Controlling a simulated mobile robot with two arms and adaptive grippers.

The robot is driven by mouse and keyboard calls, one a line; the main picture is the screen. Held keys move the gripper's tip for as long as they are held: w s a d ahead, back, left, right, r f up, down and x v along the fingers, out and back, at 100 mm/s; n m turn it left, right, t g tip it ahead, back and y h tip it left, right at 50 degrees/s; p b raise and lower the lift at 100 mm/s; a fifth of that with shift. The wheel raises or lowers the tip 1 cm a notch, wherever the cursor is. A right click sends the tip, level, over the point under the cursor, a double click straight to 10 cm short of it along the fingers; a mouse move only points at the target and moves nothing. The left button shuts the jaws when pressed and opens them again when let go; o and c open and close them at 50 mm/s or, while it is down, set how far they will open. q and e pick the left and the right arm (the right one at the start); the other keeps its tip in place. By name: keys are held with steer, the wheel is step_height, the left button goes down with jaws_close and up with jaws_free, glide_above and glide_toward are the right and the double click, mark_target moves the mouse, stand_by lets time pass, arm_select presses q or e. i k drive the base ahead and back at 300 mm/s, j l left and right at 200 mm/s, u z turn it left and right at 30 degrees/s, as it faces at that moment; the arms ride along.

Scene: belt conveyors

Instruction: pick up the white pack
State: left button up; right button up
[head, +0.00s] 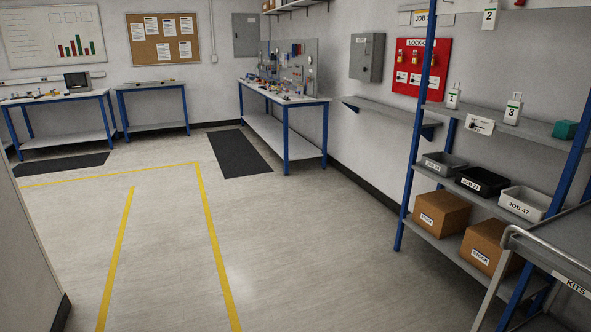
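Several small white upright items with number labels stand on the blue-post shelf rack at the right. The one marked 1 (453,97) and the one marked 3 (513,110) are on the middle shelf. The one marked 2 (489,18) is higher up, near the top edge of the picture. I cannot tell which of these, if any, is the white pack. Neither of my grippers shows in the head view.
The rack also holds a green box (564,130), a grey bin (443,164), a black bin (482,181), a white bin (525,203) and cardboard boxes (441,213). A KITS cart (571,284) stands front right. Workbenches (287,101) line the back. The middle floor is clear.

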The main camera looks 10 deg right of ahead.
mark_target(515, 107)
steer(key=i+z, duration=0.25)
steer(key=i, duration=0.35)
steer(key=i+j+z, duration=0.25)
steer(key=i, duration=0.3)
